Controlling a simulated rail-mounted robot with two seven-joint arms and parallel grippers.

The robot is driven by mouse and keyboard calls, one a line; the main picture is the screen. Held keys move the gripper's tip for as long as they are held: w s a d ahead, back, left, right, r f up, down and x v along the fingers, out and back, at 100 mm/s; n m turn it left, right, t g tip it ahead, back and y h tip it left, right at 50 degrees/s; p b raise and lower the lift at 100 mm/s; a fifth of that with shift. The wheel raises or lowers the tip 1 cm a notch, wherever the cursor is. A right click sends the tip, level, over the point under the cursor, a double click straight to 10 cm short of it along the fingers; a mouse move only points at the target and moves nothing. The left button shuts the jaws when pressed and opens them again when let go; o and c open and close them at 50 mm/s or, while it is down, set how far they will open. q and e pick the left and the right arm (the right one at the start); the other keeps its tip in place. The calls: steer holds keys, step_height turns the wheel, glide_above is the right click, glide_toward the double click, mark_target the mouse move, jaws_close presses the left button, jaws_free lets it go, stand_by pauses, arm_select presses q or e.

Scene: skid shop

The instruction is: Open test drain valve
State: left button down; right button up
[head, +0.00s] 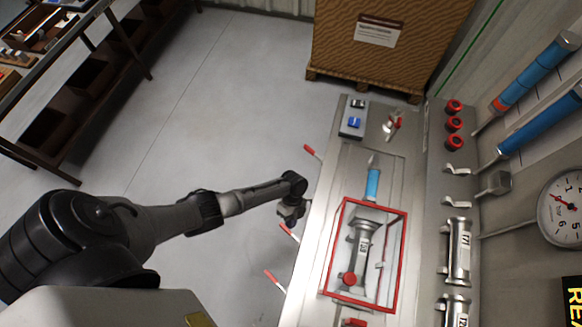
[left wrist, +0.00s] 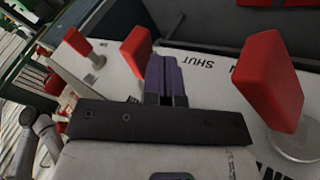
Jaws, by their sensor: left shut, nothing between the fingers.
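My left gripper (head: 291,212) is at the left edge of the steel skid, beside a row of red-handled levers. In the left wrist view its two dark purple fingers (left wrist: 166,78) are together and empty. Red handles show there on the right (left wrist: 270,78), near the fingers (left wrist: 135,48) and at the far left (left wrist: 76,42). The word SHUT is printed on the pale panel between them. In the head view, red levers stick out at the upper (head: 313,152), middle (head: 289,232) and lower (head: 274,281) edge. I cannot tell which is the test drain valve. My right gripper is not seen.
A red frame (head: 404,250) surrounds a steel cylinder (head: 358,248) on the skid top. A gauge (head: 566,207) and blue cylinders (head: 540,60) stand at the right. A wooden crate (head: 390,62) is behind.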

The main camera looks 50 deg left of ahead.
mark_target(282, 228)
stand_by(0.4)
arm_select(q)
steer(key=shift+s+a+n, duration=0.1)
steer(key=shift+s+n, duration=0.15)
steer(key=shift+n, duration=0.15)
steer(key=shift+s+p, duration=0.1)
steer(key=shift+p, duration=0.3)
steer(key=s+n+t+h+p, duration=0.1)
steer(key=n, duration=0.1)
steer(key=s+n+t+p, duration=0.1)
steer(key=s+n, duration=0.1)
steer(key=shift+a+r+t+h+p, duration=0.15)
steer(key=shift+t+h+p, duration=0.15)
steer(key=shift+h+p, duration=0.1)
steer(key=shift+s+d+n+t+p, duration=0.35)
steer(key=shift+s+n+t, duration=0.3)
steer(key=shift+n, duration=0.5)
steer(key=shift+s+d+n+t+p, duration=0.3)
steer(key=shift+s+n+t, duration=0.35)
steer(key=shift+n, duration=0.45)
steer(key=shift+s+d+n+t+p, duration=0.3)
steer(key=shift+s+n+t, duration=0.35)
steer(key=shift+n, duration=0.5)
